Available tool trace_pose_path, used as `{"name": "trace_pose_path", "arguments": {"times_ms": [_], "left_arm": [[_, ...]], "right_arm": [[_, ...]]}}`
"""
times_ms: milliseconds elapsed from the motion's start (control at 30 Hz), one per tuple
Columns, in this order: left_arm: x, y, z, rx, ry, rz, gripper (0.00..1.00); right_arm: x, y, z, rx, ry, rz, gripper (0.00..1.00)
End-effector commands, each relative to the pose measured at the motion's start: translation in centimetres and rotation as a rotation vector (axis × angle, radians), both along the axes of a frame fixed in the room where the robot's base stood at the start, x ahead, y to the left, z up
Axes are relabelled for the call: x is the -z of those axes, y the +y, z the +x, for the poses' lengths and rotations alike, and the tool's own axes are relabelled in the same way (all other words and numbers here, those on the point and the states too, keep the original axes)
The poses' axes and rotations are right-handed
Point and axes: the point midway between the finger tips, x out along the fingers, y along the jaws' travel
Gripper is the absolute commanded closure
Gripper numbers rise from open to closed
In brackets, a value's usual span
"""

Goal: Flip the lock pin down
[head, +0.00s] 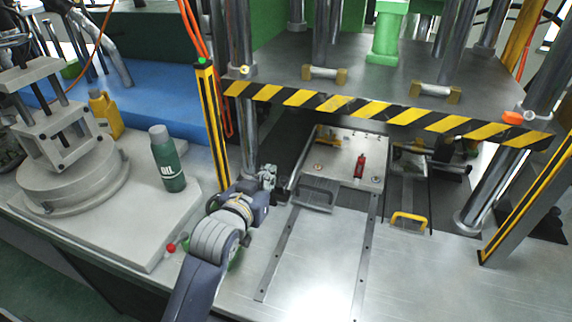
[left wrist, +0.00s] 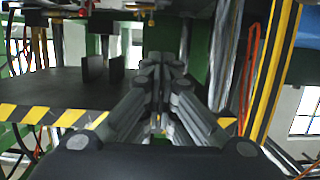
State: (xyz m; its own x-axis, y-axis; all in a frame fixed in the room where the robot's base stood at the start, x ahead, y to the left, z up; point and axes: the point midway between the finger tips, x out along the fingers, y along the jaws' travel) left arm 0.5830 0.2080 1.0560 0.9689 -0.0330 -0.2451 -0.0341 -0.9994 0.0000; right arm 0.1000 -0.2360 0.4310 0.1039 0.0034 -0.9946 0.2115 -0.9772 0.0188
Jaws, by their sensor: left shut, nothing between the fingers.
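My left gripper (head: 268,178) is in front of the press, beside the left chrome column and left of the metal mould plate (head: 335,150). Its fingers also show in the left wrist view (left wrist: 160,72), where they are together with nothing between them. A small red upright piece (head: 360,165) stands on the mould plate; it may be the lock pin, but I cannot tell for sure. The gripper is to the left of this red piece and clear of it. A grey handle (head: 314,194) is at the plate's front edge. My right gripper is not in view.
A black-and-yellow striped beam (head: 360,107) crosses above the plate. Striped posts (head: 212,130) stand at both sides. A yellow handle (head: 408,219) is at the right. A green oil bottle (head: 168,160) stands left. The front metal table (head: 320,265) is clear.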

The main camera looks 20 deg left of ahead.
Motion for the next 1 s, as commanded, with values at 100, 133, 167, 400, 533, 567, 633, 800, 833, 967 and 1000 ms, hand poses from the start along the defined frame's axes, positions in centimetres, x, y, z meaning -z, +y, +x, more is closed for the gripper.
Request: {"name": "trace_pose_path", "arguments": {"times_ms": [100,133,167,400,533,567,633,800,833,967,1000], "left_arm": [[0.0,0.0,0.0,0.000,0.000,0.000,1.00],[0.0,0.0,0.0,0.000,0.000,0.000,1.00],[0.0,0.0,0.0,0.000,0.000,0.000,1.00],[0.1,0.0,0.8,0.000,-0.001,0.000,1.00],[0.4,-0.1,2.5,0.000,0.000,0.000,1.00],[0.6,-0.1,3.0,0.000,0.001,0.000,1.00],[0.9,-0.1,4.2,0.000,0.001,0.000,1.00],[1.6,-0.2,7.0,0.000,0.001,0.000,1.00],[1.7,-0.3,7.5,0.000,0.001,0.000,1.00],[2.2,-0.3,9.5,0.000,0.001,0.000,1.00],[2.4,-0.4,10.0,0.000,0.002,0.000,1.00]], "right_arm": [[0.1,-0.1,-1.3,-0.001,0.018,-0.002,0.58],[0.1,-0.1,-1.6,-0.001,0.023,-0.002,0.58],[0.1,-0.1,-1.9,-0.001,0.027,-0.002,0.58],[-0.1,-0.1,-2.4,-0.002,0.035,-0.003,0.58],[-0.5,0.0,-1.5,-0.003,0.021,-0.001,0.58],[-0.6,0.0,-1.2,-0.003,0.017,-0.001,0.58],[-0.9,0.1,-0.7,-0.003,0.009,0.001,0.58],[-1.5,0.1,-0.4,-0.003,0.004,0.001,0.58],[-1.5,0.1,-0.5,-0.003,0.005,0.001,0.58],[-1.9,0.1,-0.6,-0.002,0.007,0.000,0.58],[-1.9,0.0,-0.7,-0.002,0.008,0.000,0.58]]}}
